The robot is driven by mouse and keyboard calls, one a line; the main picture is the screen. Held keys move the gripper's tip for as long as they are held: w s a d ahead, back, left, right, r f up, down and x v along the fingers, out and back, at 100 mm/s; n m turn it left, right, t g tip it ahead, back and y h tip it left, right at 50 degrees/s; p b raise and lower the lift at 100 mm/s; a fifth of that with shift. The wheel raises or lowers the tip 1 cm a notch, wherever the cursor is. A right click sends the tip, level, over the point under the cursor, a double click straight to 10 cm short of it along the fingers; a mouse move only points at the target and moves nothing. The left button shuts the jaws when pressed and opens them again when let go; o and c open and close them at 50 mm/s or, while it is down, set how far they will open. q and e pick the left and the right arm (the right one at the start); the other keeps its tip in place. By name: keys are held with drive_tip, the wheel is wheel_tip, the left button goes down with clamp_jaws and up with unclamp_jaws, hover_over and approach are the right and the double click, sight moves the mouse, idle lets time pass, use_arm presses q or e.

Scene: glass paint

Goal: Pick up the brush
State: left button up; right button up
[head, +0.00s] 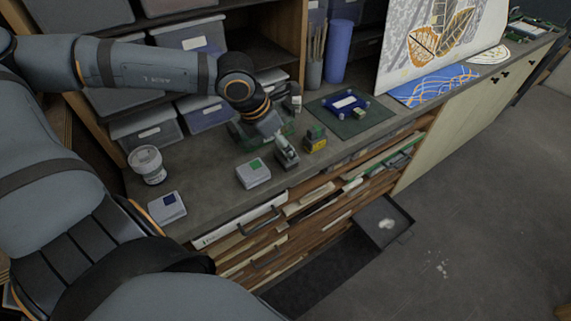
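Several thin brushes (317,42) stand upright in a grey cup (314,74) at the back of the bench, near the shelf's right post. I cannot tell which one is the task's brush. My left arm reaches in from the left above the bench. My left gripper (287,155) points down close to the bench top, in front of the cup and well apart from the brushes. Its fingers are small and partly hidden, and I cannot tell whether they are open or hold anything. My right gripper is not in view.
White boxes with a blue (168,201) and a green label (254,166) lie near the bench's front edge. A white tub (147,166) stands left. Small yellow-green blocks (315,139) sit right of the gripper. A dark mat (372,120) holds a blue frame (346,100).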

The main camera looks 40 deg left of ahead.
sight(279, 156)
use_arm(q)
drive_tip(key=shift+f+b, duration=0.8)
drive_tip(key=shift+b, duration=0.05)
drive_tip(key=shift+w+d+r+p, duration=0.1)
drive_tip(key=shift+d+r+p, duration=0.1)
drive_tip(key=shift+p, duration=0.75)
drive_tip(key=shift+x, duration=1.1)
drive_tip(key=shift+w+f, duration=0.3)
drive_tip(key=shift+f, duration=0.05)
drive_tip(key=shift+d, duration=0.1)
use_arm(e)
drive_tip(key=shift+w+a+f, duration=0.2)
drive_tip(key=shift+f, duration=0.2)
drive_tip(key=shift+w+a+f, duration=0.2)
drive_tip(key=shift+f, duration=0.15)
use_arm(q)
drive_tip(key=shift+c, duration=0.8)
drive_tip(key=c, duration=1.1)
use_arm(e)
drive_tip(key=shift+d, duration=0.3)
use_arm(q)
drive_tip(key=shift+r, duration=0.1)
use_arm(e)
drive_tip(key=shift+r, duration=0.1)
